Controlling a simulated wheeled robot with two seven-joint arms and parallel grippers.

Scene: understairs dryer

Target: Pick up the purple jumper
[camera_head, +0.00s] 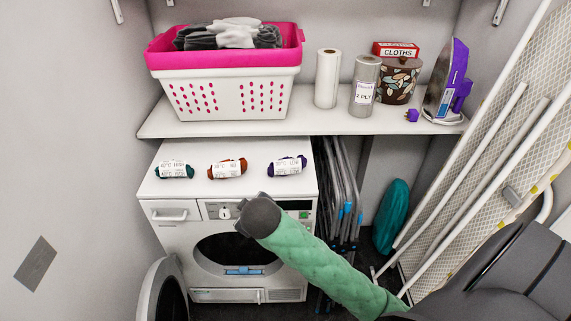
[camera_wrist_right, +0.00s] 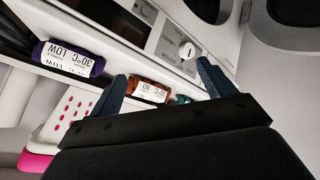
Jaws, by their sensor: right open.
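The purple jumper (camera_head: 287,165) is a small roll with a white label band, lying on top of the white dryer (camera_head: 227,254), at the right of a row of three rolls. In the right wrist view the purple jumper (camera_wrist_right: 68,58) shows at upper left, its label reading 30°C LOW upside down. My right gripper (camera_head: 248,219) is in front of the dryer's upper front, below and left of the purple jumper, apart from it. In the wrist view my right gripper (camera_wrist_right: 162,84) has its two fingers spread with nothing held. My left gripper is out of view.
An orange roll (camera_head: 228,168) and a teal roll (camera_head: 175,170) lie left of the jumper. A shelf (camera_head: 215,129) above holds a pink-and-white basket (camera_head: 228,93), paper rolls and an iron (camera_head: 446,80). Folded racks (camera_head: 343,190) stand right of the dryer. Its round door (camera_head: 163,292) hangs open.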

